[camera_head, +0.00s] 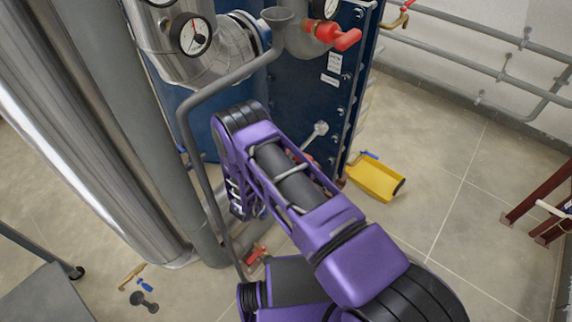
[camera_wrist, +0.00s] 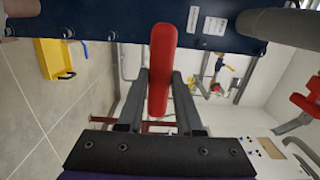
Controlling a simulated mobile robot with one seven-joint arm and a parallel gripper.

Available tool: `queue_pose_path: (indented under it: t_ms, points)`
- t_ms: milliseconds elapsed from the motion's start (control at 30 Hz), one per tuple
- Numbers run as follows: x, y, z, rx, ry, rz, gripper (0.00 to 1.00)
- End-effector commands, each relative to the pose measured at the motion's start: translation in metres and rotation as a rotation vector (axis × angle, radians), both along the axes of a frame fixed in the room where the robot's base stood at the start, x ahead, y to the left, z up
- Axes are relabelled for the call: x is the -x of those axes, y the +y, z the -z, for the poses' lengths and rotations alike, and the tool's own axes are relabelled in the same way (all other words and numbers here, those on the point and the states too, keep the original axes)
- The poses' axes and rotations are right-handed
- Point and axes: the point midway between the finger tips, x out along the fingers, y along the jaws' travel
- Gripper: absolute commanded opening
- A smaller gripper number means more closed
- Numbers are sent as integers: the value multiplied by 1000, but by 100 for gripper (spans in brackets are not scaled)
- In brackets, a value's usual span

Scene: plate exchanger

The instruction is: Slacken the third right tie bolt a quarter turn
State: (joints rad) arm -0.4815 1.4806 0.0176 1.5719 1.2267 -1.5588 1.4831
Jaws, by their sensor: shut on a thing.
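The blue end plate (camera_head: 300,92) of the exchanger has a column of tie bolts (camera_head: 341,110) down its right edge. In the wrist view the plate (camera_wrist: 90,15) crosses the top, with bolts (camera_wrist: 110,35) along its edge. My gripper (camera_wrist: 159,85) is shut on a red handle (camera_wrist: 162,45), with a finger on each side. In the head view a grey tool head (camera_head: 320,128) with a shaft shows just left of the bolt column. It looks like the same tool. My arm hides the gripper there. I cannot tell whether the head sits on a bolt.
A yellow dustpan-like tray (camera_head: 375,179) lies on the floor right of the exchanger. A grey pipe (camera_head: 186,125) bends down in front of the plate. A red-handled valve (camera_head: 335,36) sticks out above.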

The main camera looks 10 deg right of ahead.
Motion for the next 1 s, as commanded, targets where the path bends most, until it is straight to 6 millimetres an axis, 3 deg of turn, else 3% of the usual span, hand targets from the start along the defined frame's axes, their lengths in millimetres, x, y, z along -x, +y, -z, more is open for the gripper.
queue_pose_path:
  t_ms: [133, 300, 1000]
  points:
    - [9, 16, 10, 4, -2, 31, 0]
    - [9, 16, 13, 3, -2, 45, 0]
    - [-52, -46, 13, 3, -2, 45, 0]
